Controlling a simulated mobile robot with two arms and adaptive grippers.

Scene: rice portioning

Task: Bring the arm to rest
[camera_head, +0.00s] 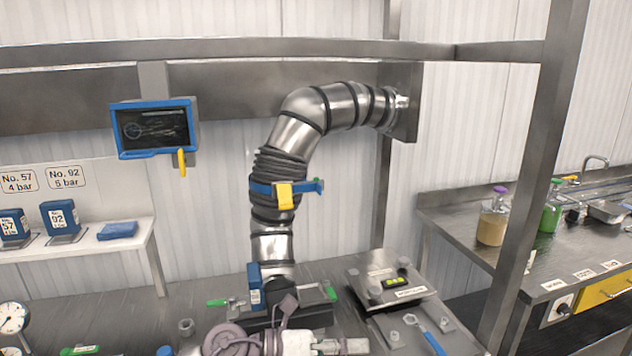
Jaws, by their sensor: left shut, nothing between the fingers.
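My left gripper (287,306) is low in the middle of the head view, in front of the foot of a metal duct. It is shut, with nothing seen between its fingers. Its mauve-grey and white parts run off the bottom edge, so much of the arm is hidden. The narrow upper part overlaps the dark base of the duct's fitting; I cannot tell whether they touch. My right gripper is not in view.
The ribbed duct (271,165) bends from the wall down to the steel bench (190,298). A hinged metal box (387,284) and blue-handled wrench (431,338) lie right of the gripper. A steel post (525,190) stands farther right. A gauge (12,319) is at left.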

